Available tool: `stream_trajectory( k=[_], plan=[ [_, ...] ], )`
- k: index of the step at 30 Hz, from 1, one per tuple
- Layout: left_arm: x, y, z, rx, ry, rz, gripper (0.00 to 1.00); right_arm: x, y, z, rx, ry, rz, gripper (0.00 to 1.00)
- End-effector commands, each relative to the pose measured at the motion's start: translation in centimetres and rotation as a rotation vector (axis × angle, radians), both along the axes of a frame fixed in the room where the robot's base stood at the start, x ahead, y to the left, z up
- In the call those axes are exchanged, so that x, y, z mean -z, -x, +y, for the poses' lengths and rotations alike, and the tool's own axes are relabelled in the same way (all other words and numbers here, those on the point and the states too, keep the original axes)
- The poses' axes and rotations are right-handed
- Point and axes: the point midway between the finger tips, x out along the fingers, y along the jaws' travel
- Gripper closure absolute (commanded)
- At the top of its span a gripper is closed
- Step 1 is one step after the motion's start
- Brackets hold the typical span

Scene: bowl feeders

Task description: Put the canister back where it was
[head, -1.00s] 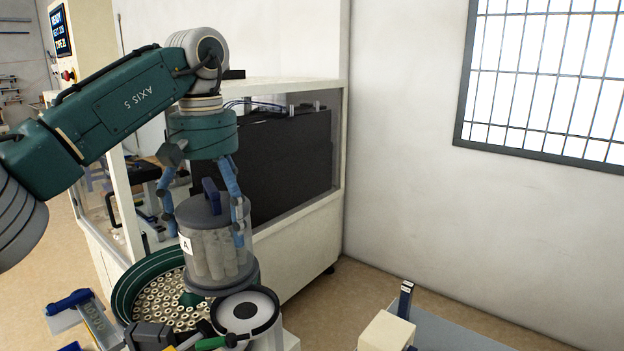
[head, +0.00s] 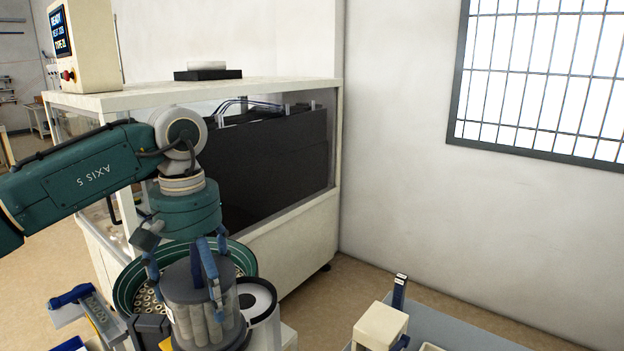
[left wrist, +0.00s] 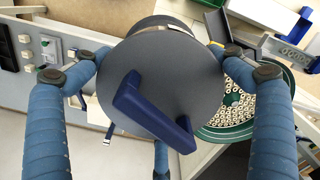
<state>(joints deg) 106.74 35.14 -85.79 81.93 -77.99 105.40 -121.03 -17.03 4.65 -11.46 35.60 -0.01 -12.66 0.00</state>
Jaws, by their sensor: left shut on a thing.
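The canister (head: 201,312) is a clear cylinder with pale rod-like contents, a grey lid and a blue handle. My left gripper (head: 187,280) is shut on it, with blue fingers on either side, and holds it upright. In the left wrist view, the canister's grey lid (left wrist: 165,85) and blue handle fill the middle, between the fingers of my left gripper (left wrist: 160,75). In the head view it hangs in front of the green bowl feeder (head: 125,290). Its base is near the picture's lower edge, and I cannot tell whether it touches anything. My right gripper is not in view.
A white round part with a black disc (head: 258,300) stands right beside the canister. The feeder bowl holds many small rings. A cream machine frame (head: 290,235) stands behind. A grey table (head: 450,325) with a cream block (head: 380,328) is at lower right. Bare floor lies between.

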Motion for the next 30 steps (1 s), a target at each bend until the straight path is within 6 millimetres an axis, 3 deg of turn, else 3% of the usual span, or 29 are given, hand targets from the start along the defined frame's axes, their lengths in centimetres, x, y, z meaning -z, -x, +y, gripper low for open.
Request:
stream_trajectory(
  k=[6,15,25,30],
  plan=[
    [5.7,5.7,0.5,0.088,-0.001,0.002,0.55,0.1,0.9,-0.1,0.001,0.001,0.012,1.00],
    [9.8,11.9,0.4,0.162,0.001,-0.001,0.55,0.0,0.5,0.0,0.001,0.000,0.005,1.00],
    [10.6,13.0,0.3,0.175,0.001,0.000,0.55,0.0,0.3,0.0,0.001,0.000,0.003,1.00],
    [12.5,14.5,0.3,0.179,0.000,0.007,0.55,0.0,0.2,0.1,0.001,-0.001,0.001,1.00]
  ],
)
